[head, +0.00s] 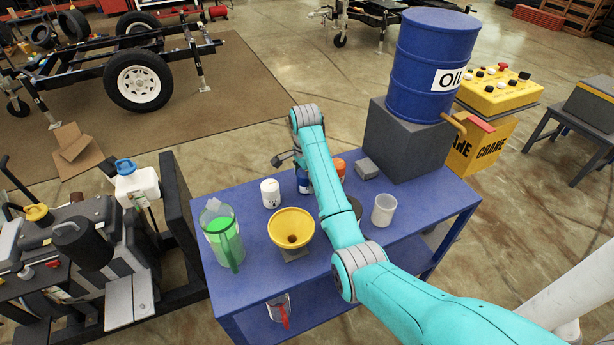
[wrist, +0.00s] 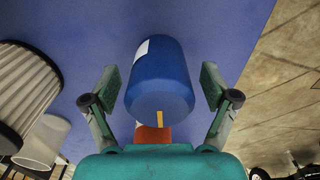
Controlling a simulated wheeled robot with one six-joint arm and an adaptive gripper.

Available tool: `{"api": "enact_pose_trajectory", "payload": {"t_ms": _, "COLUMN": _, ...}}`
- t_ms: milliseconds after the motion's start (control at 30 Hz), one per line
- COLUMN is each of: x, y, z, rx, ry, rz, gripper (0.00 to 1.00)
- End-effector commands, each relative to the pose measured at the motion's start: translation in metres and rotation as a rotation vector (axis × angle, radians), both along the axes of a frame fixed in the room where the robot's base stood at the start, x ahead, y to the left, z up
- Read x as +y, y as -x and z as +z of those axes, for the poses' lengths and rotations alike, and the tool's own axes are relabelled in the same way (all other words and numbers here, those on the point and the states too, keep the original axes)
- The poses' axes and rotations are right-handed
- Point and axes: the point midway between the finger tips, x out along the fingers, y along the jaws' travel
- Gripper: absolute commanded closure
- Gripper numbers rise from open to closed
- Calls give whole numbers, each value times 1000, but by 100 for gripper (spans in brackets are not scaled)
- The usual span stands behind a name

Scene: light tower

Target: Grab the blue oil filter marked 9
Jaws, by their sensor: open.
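The blue oil filter (wrist: 160,72) is a blue cylinder that lies between my gripper's spread fingers in the wrist view, with a gap on each side. A white label edge shows on its left side; no number can be read. In the head view the blue filter (head: 303,181) stands on the blue table, partly hidden by my arm. My gripper (wrist: 160,86) is open around the filter and holds nothing. In the head view, part of my gripper (head: 281,159) shows at the table's far edge.
A white filter (head: 270,193) and an orange filter (head: 340,168) flank the blue one. A yellow funnel (head: 291,228), a green jug (head: 222,238) and a white cup (head: 384,209) stand nearer. A pleated filter (wrist: 22,92) is at left in the wrist view.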

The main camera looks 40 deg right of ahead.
Motion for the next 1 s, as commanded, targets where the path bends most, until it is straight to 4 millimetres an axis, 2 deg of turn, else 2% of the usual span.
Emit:
{"api": "enact_pose_trajectory", "payload": {"t_ms": 100, "x": 4, "y": 2, "z": -7, "rx": -1, "ry": 0, "rz": 0, "gripper": 14}}
{"api": "enact_pose_trajectory", "payload": {"t_ms": 333, "x": 4, "y": 2, "z": -8, "rx": -2, "ry": 0, "rz": -1, "gripper": 14}}
{"api": "enact_pose_trajectory", "payload": {"t_ms": 367, "x": 4, "y": 2, "z": -8, "rx": -2, "ry": 0, "rz": -1, "gripper": 19}}
{"api": "enact_pose_trajectory", "payload": {"t_ms": 600, "x": 3, "y": 2, "z": -8, "rx": -2, "ry": 0, "rz": -1, "gripper": 79}}
{"api": "enact_pose_trajectory", "payload": {"t_ms": 667, "x": 3, "y": 1, "z": -8, "rx": -2, "ry": 1, "rz": -1, "gripper": 91}}
{"api": "enact_pose_trajectory", "payload": {"t_ms": 867, "x": 3, "y": 1, "z": -7, "rx": -2, "ry": 1, "rz": -1, "gripper": 92}}
{"api": "enact_pose_trajectory", "payload": {"t_ms": 1000, "x": 0, "y": -1, "z": 2, "rx": -4, "ry": 2, "rz": -1, "gripper": 92}}
